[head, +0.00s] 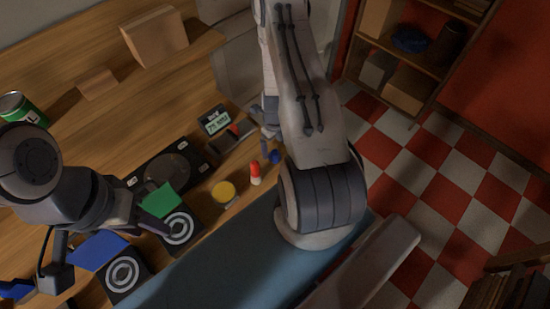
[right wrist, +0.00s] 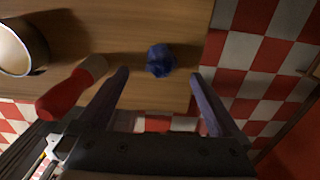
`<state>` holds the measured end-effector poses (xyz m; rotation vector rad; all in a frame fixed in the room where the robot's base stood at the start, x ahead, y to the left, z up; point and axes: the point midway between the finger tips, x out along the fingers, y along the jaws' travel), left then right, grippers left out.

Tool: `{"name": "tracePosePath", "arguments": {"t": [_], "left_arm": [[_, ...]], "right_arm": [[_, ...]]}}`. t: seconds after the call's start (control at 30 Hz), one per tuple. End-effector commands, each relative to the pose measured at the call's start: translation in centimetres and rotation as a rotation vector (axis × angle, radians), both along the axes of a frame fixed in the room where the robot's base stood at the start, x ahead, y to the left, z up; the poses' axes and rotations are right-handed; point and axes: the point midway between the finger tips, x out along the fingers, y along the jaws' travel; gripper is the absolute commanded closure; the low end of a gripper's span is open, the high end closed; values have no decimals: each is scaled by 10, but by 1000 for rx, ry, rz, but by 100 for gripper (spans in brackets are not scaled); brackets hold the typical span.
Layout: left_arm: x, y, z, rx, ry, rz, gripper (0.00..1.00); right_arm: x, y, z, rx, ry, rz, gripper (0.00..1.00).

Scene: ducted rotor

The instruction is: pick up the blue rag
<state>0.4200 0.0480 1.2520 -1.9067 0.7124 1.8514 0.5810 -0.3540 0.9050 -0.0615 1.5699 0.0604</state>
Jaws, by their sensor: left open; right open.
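The blue rag (right wrist: 160,60) is a small crumpled dark blue lump on the wooden table top, close to the table's edge. It also shows in the head view (head: 274,156) as a small blue spot beside a red and white cylinder. My right gripper (right wrist: 160,74) is open, with its two fingers apart on either side of the rag in the right wrist view and nothing between them gripped. Its contact with the rag cannot be told. My left gripper (head: 105,248) is open at the lower left, over the flat blue and green pieces, far from the rag.
A yellow round lid (head: 223,191), a display box (head: 214,121) and target plates (head: 122,275) crowd the table. Checkered floor lies beyond the edge.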

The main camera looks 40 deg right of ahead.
Motion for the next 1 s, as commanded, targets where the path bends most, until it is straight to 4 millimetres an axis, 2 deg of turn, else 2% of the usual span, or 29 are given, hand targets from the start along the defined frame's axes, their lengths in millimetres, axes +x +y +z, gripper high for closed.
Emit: {"name": "tracePosePath", "arguments": {"t": [0.2,0.3,0.43,0.7,0.77,0.9,0.93,1.0], "left_arm": [[0,0,-29,0,0,4,50],[0,0,-39,0,1,6,50],[0,0,-45,0,1,7,50],[0,0,-43,0,1,8,50],[0,0,-43,0,1,8,50],[0,0,-43,0,1,8,50],[0,0,-43,0,1,8,50],[0,0,-43,0,1,8,50]], "right_arm": [[1,-1,-34,1,0,1,0],[1,-1,-44,1,0,1,0],[1,-1,-50,0,0,1,0],[1,-1,-49,0,0,1,0],[1,-1,-49,0,0,1,19],[1,-1,-49,0,0,1,73],[1,-1,-49,0,0,1,78],[1,-1,-49,0,0,1,79]]}}
